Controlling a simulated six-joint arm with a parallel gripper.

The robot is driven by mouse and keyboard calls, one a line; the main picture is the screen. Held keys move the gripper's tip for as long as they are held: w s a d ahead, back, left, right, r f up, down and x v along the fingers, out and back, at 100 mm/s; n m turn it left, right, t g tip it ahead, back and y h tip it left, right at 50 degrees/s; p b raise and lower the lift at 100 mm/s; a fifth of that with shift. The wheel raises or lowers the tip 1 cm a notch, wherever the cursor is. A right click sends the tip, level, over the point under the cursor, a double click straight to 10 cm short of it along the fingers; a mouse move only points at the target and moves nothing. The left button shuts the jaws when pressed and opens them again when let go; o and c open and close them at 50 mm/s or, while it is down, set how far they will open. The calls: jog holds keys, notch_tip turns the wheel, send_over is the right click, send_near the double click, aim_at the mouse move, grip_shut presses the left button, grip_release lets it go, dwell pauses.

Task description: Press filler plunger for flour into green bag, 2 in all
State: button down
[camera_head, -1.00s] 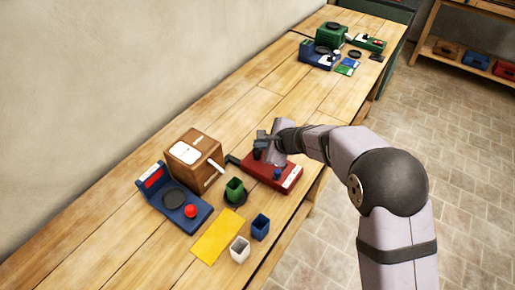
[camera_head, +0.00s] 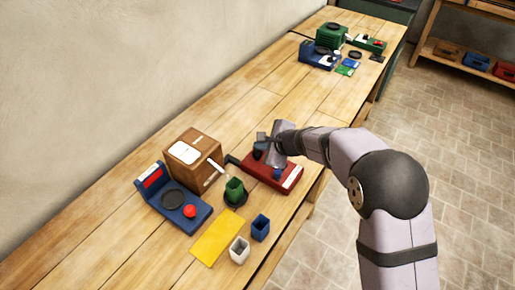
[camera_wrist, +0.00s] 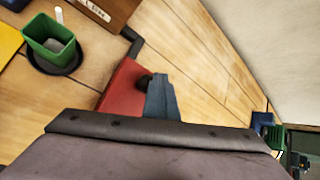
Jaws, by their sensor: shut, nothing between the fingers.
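A green bag (camera_head: 234,189), open at the top, stands on a dark round plate (camera_head: 242,201) below the white spout of a wooden filler box (camera_head: 194,160). In the wrist view the green bag (camera_wrist: 47,42) has something pale grey inside; I cannot tell whether it is flour. A red unit (camera_head: 285,180) with a white label, a dark knob (camera_wrist: 145,80) and a blue knob (camera_head: 277,174) sits right of the box. My gripper (camera_wrist: 160,95) is shut and empty, low over the red unit beside the dark knob. Whether they touch is unclear. My gripper partly hides the unit.
A blue scale (camera_head: 180,212) with a red button stands left of the box. A yellow mat (camera_head: 217,238), a white cup (camera_head: 239,249) and a blue cup (camera_head: 260,227) are in front. More machines stand at the bench's far end; the bench between is clear.

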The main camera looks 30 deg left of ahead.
aim_at(260, 153)
jog(key=shift+f, duration=0.35)
jog(key=shift+r, duration=0.1)
dwell(0.4)
jog(key=shift+r+p, duration=0.95)
jog(key=shift+r, duration=0.35)
jog(key=shift+r, duration=0.1)
jog(key=shift+r+p, duration=2.15)
jog(key=shift+r, duration=0.3)
dwell(0.4)
notch_tip(260, 153, up, 4)
jog(key=p, duration=0.4)
jog(key=shift+f, duration=0.25)
